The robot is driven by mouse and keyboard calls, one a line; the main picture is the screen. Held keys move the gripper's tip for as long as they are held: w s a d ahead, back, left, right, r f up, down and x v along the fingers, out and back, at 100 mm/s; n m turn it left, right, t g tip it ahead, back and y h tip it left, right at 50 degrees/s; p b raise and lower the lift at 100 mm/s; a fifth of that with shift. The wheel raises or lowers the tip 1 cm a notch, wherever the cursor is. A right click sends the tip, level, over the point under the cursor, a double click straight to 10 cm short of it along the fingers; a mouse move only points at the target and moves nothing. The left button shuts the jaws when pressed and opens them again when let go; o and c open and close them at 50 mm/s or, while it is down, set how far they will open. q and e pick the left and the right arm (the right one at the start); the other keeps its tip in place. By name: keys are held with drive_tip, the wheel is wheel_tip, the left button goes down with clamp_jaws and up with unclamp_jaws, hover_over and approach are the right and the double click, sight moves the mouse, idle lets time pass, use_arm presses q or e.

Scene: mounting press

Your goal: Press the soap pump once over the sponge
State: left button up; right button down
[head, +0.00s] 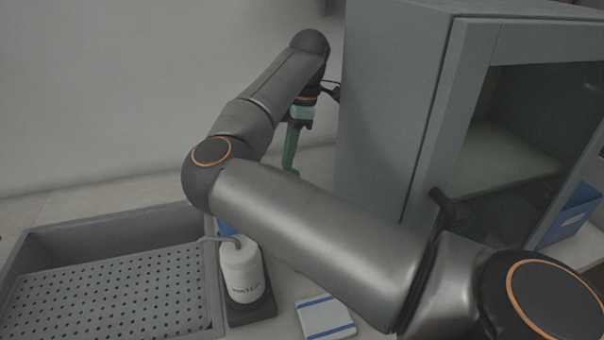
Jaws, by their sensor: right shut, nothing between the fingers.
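My right arm crosses the view, and its right gripper (291,152), with green fingers, points down at the back, left of the grey cabinet. It appears shut with nothing in it. A white bottle (243,274) with a grey spout pointing left stands on a dark base right of the grey tray. Its label seems to read "WATER". I see no other pump bottle, and I cannot tell whether this is the soap pump. No sponge can be made out for certain; my arm hides part of the counter. My left gripper is not in view.
The grey tray (211,268) with a perforated floor fills the lower left. A white pad with blue stripes (325,318) lies at the front. The grey cabinet (392,100) with a glass front stands at the right. A blue item (229,228) shows behind the bottle.

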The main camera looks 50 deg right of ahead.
drive_tip(key=shift+f, duration=0.1)
idle(0.3)
drive_tip(key=shift+f+b, duration=1.05)
drive_tip(key=shift+f, duration=0.25)
drive_tip(key=shift+r, duration=0.1)
drive_tip(key=shift+r+p, duration=0.95)
drive_tip(key=shift+r, duration=0.35)
drive_tip(key=shift+r, duration=0.1)
wheel_tip(320, 180, up, 6)
drive_tip(key=p, duration=0.4)
drive_tip(key=shift+f, duration=0.2)
